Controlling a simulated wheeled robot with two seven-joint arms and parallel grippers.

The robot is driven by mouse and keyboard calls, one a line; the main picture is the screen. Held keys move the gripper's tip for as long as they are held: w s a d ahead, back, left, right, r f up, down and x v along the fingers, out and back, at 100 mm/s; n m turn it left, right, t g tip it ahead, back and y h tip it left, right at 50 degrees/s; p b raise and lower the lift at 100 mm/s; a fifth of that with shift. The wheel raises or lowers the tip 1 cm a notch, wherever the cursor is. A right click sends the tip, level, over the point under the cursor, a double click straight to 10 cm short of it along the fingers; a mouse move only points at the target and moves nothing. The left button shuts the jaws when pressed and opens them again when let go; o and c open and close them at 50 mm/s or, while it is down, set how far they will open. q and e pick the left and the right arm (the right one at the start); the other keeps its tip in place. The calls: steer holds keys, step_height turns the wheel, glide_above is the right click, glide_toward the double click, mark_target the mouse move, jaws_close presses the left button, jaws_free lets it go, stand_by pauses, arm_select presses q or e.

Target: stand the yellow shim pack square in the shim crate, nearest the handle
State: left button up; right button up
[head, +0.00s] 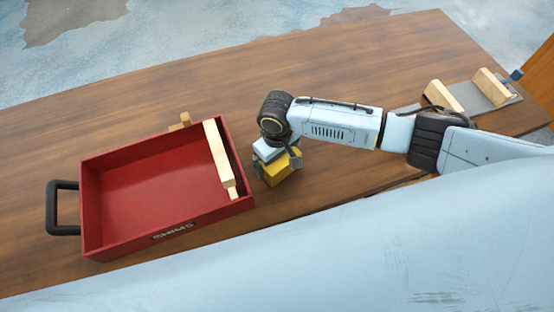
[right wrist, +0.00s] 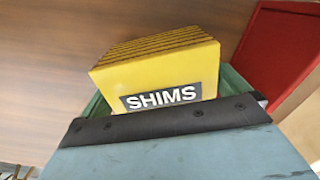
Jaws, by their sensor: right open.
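The yellow shim pack (head: 278,172) is on the table just right of the red shim crate (head: 118,247). It also shows in the right wrist view (right wrist: 165,70), with a black SHIMS label facing the camera. My right gripper (head: 278,165) is open at the pack, its fingers beside it and partly hiding it. Whether the fingers touch the pack, I cannot tell. The crate has a black handle (head: 52,208) on its left end. The crate floor near the handle is bare. My left gripper is not in view.
A pale wooden bar (head: 217,158) lies along the crate's right end. A small wooden piece (head: 181,121) is behind the crate. Wooden blocks (head: 444,96) (head: 490,86) stand on a grey plate at the right. The table behind the crate is mostly clear.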

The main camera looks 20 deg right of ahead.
steer(key=shift+f, duration=0.25)
steer(key=c, duration=0.9)
